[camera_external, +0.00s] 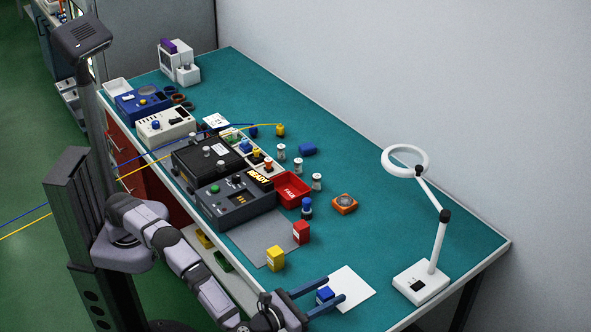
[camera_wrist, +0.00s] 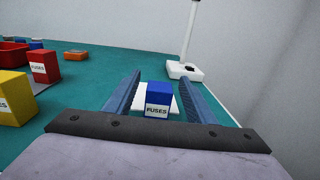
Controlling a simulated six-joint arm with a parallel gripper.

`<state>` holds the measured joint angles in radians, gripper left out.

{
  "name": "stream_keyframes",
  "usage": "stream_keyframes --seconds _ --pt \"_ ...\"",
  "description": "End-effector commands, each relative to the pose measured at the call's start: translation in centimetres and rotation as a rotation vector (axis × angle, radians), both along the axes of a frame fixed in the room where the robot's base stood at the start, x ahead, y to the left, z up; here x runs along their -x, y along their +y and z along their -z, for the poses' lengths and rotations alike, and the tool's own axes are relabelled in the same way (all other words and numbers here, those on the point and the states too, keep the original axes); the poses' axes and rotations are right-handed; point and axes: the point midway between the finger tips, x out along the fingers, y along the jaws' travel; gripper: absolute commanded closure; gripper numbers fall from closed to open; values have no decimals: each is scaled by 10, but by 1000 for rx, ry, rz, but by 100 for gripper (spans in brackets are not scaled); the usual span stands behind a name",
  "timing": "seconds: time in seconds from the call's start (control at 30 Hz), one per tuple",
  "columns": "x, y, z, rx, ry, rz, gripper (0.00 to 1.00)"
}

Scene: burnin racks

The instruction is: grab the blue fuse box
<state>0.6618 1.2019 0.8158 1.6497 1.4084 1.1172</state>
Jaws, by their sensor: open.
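The blue fuse box (camera_wrist: 158,97) stands upright on a white sheet (camera_external: 354,291), its white label facing my wrist camera. In the external view the blue fuse box (camera_external: 325,295) shows between the two blue fingers, partly covered by them. My gripper (camera_external: 331,289) is open, with one finger on each side of the box. In the wrist view my gripper (camera_wrist: 152,78) shows a gap between each finger and the box. I cannot tell exactly how deep the box sits between the fingers.
A yellow fuse box (camera_external: 275,258) and a red fuse box (camera_external: 301,232) stand to the left on a grey mat (camera_external: 252,243). A white magnifier lamp (camera_external: 423,283) stands to the right. An orange device (camera_external: 344,204) and a red bin (camera_external: 291,190) lie farther back.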

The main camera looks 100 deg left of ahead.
Motion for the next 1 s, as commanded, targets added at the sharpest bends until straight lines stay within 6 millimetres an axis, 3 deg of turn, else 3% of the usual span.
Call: stream_keyframes --seconds 0.03,0.2,0.23,0.63,1.0 --pt "0 0 0 0 0 0 52" --pt "0 0 0 0 0 0 93" --pt "0 0 0 0 0 0 95" --pt "0 0 -8 1 -1 -1 95" --pt "0 0 -64 3 -3 -1 95"
